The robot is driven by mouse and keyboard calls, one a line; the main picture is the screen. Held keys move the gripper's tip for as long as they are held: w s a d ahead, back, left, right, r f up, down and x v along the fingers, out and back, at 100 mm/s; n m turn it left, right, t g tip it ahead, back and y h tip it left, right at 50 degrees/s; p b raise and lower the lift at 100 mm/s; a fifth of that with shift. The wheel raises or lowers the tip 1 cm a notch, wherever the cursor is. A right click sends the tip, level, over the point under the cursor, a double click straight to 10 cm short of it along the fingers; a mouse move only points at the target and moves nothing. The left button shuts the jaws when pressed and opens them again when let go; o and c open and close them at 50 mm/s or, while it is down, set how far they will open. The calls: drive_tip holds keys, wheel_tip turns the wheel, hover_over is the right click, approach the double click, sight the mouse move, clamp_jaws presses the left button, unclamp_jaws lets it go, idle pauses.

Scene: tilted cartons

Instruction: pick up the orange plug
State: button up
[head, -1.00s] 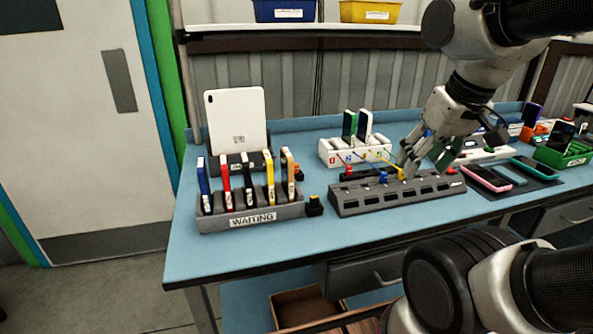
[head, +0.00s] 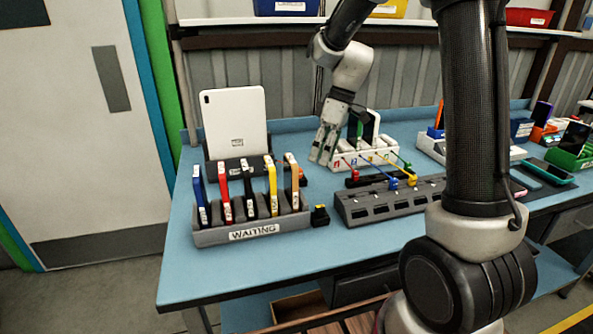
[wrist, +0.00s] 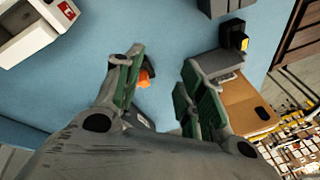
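The orange plug (head: 302,174) sits on the blue table beside the tablet stand, behind the waiting rack. It is small and dark with an orange top; in the wrist view its orange part (wrist: 146,77) shows just right of my left-hand finger, which partly hides it. My gripper (head: 323,148) is above the table, a little behind and right of the plug, pointing down. In the wrist view my gripper (wrist: 163,58) has its two green-padded fingers apart, with blue table between them and nothing held.
A white tablet (head: 234,122) stands behind. A white numbered charger (head: 378,157) and a grey dock (head: 370,214) with coloured cables lie to the right.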

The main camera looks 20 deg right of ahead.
sight(301, 168)
drive_tip(key=w+a+r+n+y, duration=0.1)
drive_tip(key=w+a+r+n, duration=0.1)
drive_tip(key=w+n, duration=0.35)
drive_tip(key=a+f, duration=0.1)
drive_tip(key=f, duration=0.1)
drive_tip(key=s+a+f+n, duration=0.1)
drive_tip(key=f, duration=0.1)
drive_tip(key=a+f+n, duration=0.1)
drive_tip(key=f, duration=0.2)
drive_tip(key=shift+s+f+t, duration=0.1)
drive_tip(key=shift+s+t, duration=0.2)
drive_tip(key=shift+s, duration=0.1)
clamp_jaws()
